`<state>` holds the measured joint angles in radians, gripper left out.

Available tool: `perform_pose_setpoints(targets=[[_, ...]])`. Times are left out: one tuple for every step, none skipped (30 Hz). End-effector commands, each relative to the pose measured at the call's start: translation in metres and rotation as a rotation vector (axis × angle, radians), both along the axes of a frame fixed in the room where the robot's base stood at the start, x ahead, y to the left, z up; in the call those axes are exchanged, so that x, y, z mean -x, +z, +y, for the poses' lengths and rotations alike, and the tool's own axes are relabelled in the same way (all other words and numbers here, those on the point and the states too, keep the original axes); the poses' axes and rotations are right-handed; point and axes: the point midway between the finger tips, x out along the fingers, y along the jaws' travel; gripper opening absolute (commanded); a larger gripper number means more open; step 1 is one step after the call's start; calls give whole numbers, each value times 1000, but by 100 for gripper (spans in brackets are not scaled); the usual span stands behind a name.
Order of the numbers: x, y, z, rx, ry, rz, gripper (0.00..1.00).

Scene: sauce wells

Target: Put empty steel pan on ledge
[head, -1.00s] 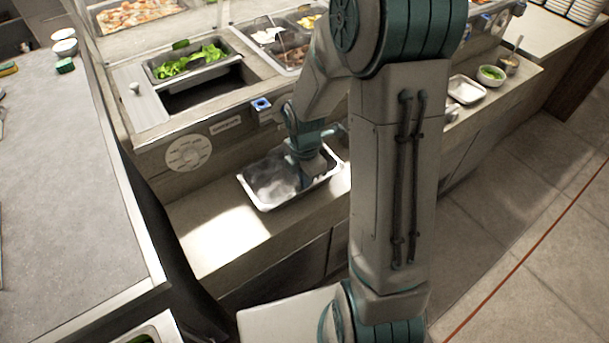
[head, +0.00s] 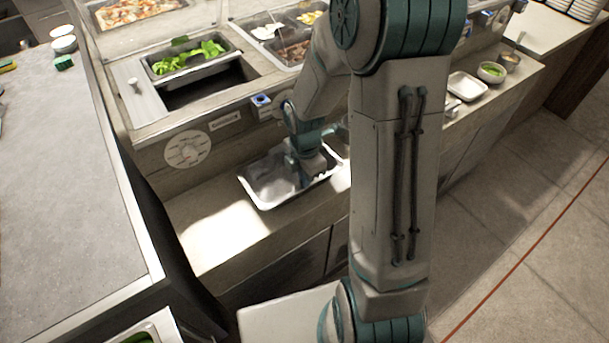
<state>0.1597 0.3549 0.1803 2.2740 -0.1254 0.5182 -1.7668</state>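The empty steel pan (head: 262,186) rests on the ledge (head: 215,228) in front of the sauce wells, below the round dial. It looks level and holds nothing I can see. My gripper (head: 314,172) is over the right part of the pan, close to its right rim. The fingers are small and partly hidden by my wrist, so I cannot tell whether they are apart or touching the rim. My upright arm link hides the ledge just right of the pan.
An open empty well (head: 208,88) is beside the lettuce pan (head: 186,60). A small steel tray (head: 467,86) and a bowl of greens (head: 491,72) stand farther right on the ledge. A grey counter (head: 60,190) is at left. The ledge left of the pan is clear.

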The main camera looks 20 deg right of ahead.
Motion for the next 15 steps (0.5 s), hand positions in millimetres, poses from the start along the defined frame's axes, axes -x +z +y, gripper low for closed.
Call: perform_pose_setpoints(targets=[[0, -1, 0, 0, 0, -1, 0], [0, -1, 0, 0, 0, -1, 0], [0, -1, 0, 0, 0, -1, 0], [0, -1, 0, 0, 0, -1, 0], [0, -1, 0, 0, 0, -1, 0], [0, -1, 0, 0, 0, -1, 0], [0, -1, 0, 0, 0, -1, 0], [0, -1, 0, 0, 0, -1, 0], [0, -1, 0, 0, 0, -1, 0], [0, -1, 0, 0, 0, -1, 9], [0, -1, 0, 0, 0, -1, 17], [0, -1, 0, 0, 0, -1, 28], [0, -1, 0, 0, 0, -1, 29], [0, -1, 0, 0, 0, -1, 29], [0, -1, 0, 0, 0, -1, 29]])
